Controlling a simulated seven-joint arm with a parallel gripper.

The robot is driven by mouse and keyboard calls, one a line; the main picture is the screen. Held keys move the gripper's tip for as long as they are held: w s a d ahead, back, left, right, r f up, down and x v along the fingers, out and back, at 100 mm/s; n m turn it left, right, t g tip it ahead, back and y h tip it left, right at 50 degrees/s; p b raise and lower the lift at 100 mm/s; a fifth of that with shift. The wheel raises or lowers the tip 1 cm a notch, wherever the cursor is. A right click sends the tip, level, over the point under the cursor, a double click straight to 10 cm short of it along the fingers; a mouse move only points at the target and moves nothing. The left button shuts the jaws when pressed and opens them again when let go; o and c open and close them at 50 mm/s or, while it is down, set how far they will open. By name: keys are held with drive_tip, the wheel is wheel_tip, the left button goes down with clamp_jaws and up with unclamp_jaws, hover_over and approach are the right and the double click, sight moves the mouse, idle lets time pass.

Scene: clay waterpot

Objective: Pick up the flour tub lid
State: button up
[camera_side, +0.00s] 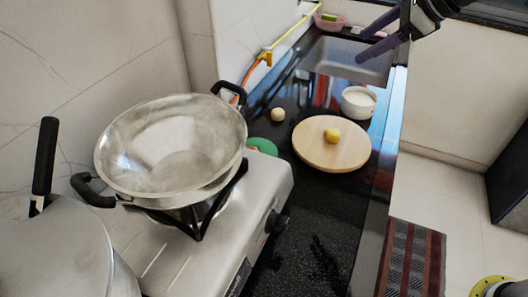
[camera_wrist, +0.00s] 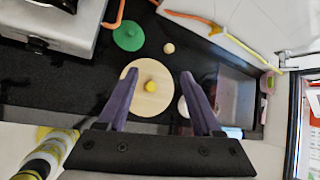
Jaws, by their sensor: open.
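A green round lid with a small knob (camera_wrist: 128,36), which looks like the flour tub lid, lies on the black counter at the upper left of the wrist view. In the side view only part of this green lid (camera_side: 264,146) shows behind the stove and pan. A white tub (camera_side: 358,102) with pale contents stands open behind the wooden board; in the wrist view my right finger partly hides it. My gripper (camera_side: 366,42) is open and empty, high above the sink end of the counter. Its two purple fingers (camera_wrist: 161,73) are spread wide, with the lid beyond and left of them.
A round wooden board (camera_side: 318,156) holds a yellow ball (camera_side: 333,136). A pale ball (camera_side: 278,114) lies near the lid. A large steel pan (camera_side: 175,150) sits on the stove (camera_side: 255,190) beside the lid. An orange hose (camera_wrist: 118,14) runs close by. The sink (camera_side: 350,58) is at the back.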

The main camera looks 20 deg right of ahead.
drive_tip(key=w+a+f+m, duration=0.2)
drive_tip(key=w+a+f, duration=0.25)
drive_tip(key=w, duration=0.25)
drive_tip(key=g, duration=0.4)
hover_over(256, 145)
drive_tip(key=s+d, duration=0.2)
drive_tip(key=s, duration=0.1)
drive_tip(key=shift+m+y, duration=0.4)
drive_tip(key=f, duration=2.6)
drive_tip(key=shift+w, duration=0.25)
drive_tip(key=shift+d+x, duration=0.2)
drive_tip(key=shift+x, duration=2.65)
drive_tip(key=shift+w, duration=0.1)
clamp_jaws()
